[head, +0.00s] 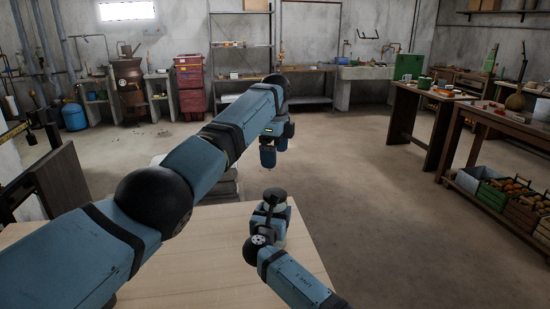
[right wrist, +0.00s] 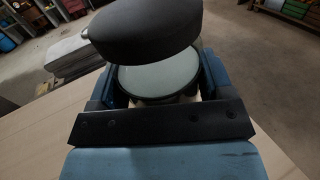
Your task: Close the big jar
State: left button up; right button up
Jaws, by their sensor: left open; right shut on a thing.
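The big jar (right wrist: 152,80) shows in the right wrist view as a round pale top with a dark rim, between the fingers of my right gripper (right wrist: 160,87). In the head view my right gripper (head: 275,216) is shut on it over the table's far edge area. A dark, rounded, disc-like piece (right wrist: 145,28) is tilted above the pale top; it also shows in the head view (head: 275,195). It may be the lid, and I cannot tell whether it is attached. My left gripper (head: 268,155) is open and empty, pointing down, higher and farther back. The jar's lower part is mostly hidden.
A pale wooden table (head: 215,265) lies under my arms, its surface largely clear. A grey stack (head: 225,188) stands beyond it. Workbenches (head: 425,105) and crates of goods (head: 500,190) stand at the right, apart from my arms. The floor between is free.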

jog(key=o, duration=1.7)
jog(key=shift+o, duration=0.2)
jog(key=shift+s, duration=0.1)
jog(key=p+v, duration=0.2)
jog(key=v, duration=1.1)
jog(key=shift+s, duration=0.35)
jog(key=shift+f, duration=0.1)
